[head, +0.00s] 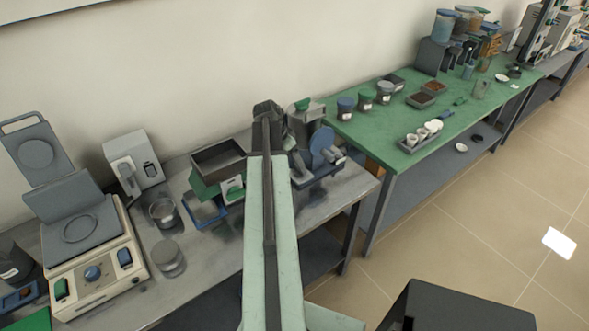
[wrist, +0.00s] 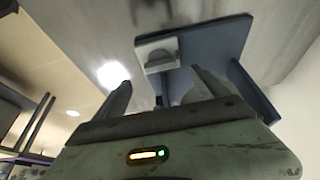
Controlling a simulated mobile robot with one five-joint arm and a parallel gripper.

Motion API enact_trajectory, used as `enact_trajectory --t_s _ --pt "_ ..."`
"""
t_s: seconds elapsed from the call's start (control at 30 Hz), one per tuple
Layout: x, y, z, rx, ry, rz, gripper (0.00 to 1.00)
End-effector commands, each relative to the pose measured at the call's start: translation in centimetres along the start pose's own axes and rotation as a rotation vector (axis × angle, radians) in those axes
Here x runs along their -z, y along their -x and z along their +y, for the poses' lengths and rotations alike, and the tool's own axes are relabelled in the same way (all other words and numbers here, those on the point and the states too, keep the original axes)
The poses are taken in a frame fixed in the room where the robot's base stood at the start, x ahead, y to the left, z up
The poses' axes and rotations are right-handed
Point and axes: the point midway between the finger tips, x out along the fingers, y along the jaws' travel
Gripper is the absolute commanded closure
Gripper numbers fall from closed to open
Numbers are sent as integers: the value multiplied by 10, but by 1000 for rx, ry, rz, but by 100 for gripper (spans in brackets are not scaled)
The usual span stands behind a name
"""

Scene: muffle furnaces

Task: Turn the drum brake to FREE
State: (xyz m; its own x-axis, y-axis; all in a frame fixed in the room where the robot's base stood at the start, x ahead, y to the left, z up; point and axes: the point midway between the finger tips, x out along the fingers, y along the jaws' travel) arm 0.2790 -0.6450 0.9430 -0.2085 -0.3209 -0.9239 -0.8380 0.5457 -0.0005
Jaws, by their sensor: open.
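In the wrist view a grey rounded knob (wrist: 159,59) sits on a small pale plate, fixed to a blue-grey base (wrist: 205,40); it looks like the drum brake. Its lettering and setting cannot be read. My gripper (wrist: 160,78) is open, with one finger on each side of the picture and the knob beyond the gap between them. Nothing is between the fingers, and they appear apart from the knob. In the head view my arm reaches over the grey bench to a blue machine with a round disc (head: 322,139). My arm hides part of it, and the knob is not clear there.
A green-topped table (head: 350,128) with jars is at right. Tiled floor is free at right.

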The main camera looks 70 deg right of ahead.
Motion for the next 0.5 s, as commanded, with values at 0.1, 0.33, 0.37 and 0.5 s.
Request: enact_trajectory --t_s 0.1,0.33,0.37,0.5 --pt "-2 -16 -1 0 0 0 16" --pt "-4 -58 -1 0 0 -1 16" --pt "-4 -63 -1 0 0 -1 16" --pt "-3 -76 -1 1 2 -1 16"
